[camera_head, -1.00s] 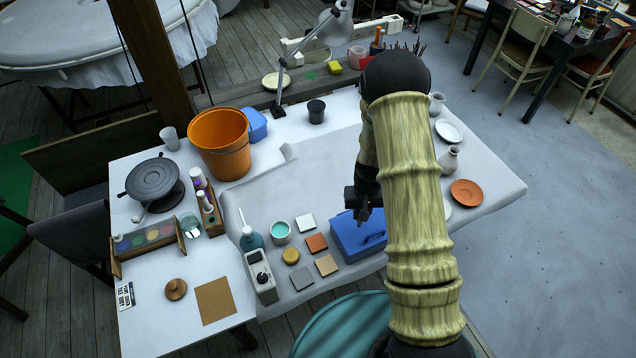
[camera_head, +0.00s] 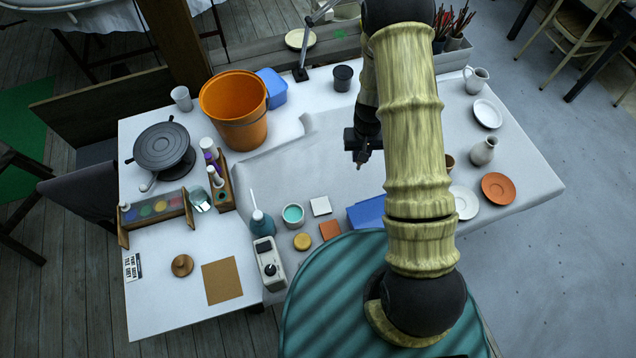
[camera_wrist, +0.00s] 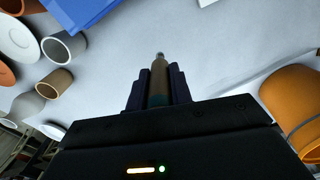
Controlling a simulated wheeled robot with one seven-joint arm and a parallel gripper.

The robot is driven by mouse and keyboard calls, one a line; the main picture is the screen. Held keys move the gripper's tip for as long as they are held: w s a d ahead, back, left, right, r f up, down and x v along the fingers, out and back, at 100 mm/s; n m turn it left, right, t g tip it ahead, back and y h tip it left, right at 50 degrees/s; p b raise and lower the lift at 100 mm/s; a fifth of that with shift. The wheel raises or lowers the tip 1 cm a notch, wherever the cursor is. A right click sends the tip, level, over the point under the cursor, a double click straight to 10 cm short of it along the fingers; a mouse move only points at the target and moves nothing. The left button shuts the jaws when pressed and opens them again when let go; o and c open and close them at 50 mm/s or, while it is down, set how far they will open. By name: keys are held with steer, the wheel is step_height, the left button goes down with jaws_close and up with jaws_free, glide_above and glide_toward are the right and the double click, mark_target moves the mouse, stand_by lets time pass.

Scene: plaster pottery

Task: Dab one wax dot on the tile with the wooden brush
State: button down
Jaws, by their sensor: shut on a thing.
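My gripper (camera_head: 362,163) is shut on a slim tan rod, apparently the wooden brush (camera_wrist: 158,82), with a pale grey tip pointing away from the palm. In the head view it hangs over the bare cloth behind the blue box, apart from the tiles. A white tile (camera_head: 320,206) and a terracotta tile (camera_head: 330,231) lie at the front of the table, left of the blue box. A cup with turquoise contents (camera_head: 292,215) and a round yellow piece (camera_head: 302,241) stand just left of them. I cannot tell which vessel holds wax.
The blue box (camera_head: 366,212) stands right of the tiles. A knobbed grey device (camera_head: 270,268) and a teal bottle (camera_head: 262,224) are left. An orange bucket (camera_head: 236,108) stands at the back left. Plates and a vase (camera_head: 484,151) are right. The middle cloth is clear.

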steer(key=shift+s, duration=0.15)
steer(key=s+a+f+n+b, duration=0.3)
steer(key=a+b, duration=0.3)
steer(key=b, duration=0.2)
steer(key=s+a+f+n+b, duration=0.3)
steer(key=s+a+n+b, duration=0.1)
steer(key=a+n+b, duration=0.1)
steer(key=a+b, duration=0.1)
steer(key=b, duration=0.1)
steer(key=shift+f+n+b, duration=0.25)
steer(key=shift+n+b, duration=0.05)
steer(key=shift+b, duration=0.05)
steer(key=shift+f, duration=0.1)
steer(key=shift+s+f+b, duration=0.15)
steer(key=shift+f+b, duration=0.7)
steer(key=shift+f, duration=0.25)
steer(key=shift+f+b, duration=0.45)
steer(key=shift+b, duration=0.05)
